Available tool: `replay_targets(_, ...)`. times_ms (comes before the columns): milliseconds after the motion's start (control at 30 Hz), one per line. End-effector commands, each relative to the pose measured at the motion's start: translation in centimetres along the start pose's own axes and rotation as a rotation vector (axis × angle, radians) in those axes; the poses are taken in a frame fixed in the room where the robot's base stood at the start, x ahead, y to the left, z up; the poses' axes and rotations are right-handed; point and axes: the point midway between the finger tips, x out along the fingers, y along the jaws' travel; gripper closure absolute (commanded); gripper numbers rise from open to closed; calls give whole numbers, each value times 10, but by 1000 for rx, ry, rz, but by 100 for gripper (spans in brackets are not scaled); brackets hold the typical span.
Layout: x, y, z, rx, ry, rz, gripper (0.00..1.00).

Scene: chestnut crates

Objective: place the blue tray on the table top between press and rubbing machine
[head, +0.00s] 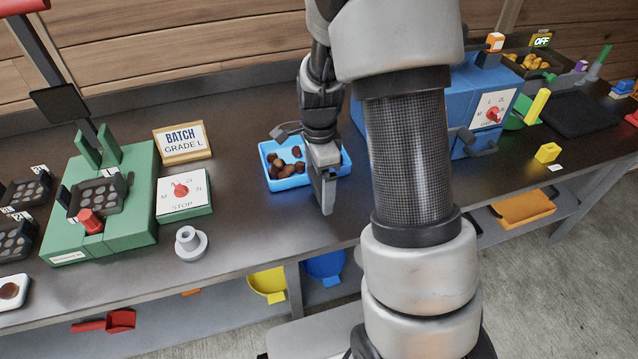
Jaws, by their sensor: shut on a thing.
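The blue tray (287,183) holds several brown chestnuts and is at the middle of the dark table top (240,235). My gripper (325,195) is at the tray's right part and shut on it; the fingers and wrist hide part of its near and right sides. I cannot tell whether the tray touches the table. The green press (105,215) stands to the left, with a dial panel (183,195) beside it. The blue rubbing machine (470,95), with its own dial, stands to the right, partly hidden behind my arm.
A "BATCH GRADE L" sign (182,143) stands behind the dial panel. A grey round piece (190,243) is near the front edge. Bare table lies between the dial panel and tray. Yellow (268,283) and blue scoops (325,266) sit below.

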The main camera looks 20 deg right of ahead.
Motion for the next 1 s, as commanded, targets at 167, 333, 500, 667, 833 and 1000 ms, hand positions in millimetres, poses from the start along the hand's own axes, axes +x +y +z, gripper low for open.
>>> replay_targets(167,-2,-1,0,0,0,-3,54)
replay_targets(333,1,0,0,0,0,-1,0)
replay_targets(500,1,0,0,0,0,0,0)
replay_targets(667,-7,0,0,0,0,-2,0)
replay_targets(833,-38,-1,0,0,0,-6,0)
replay_targets(1000,-76,-1,0,-2,1,-5,0)
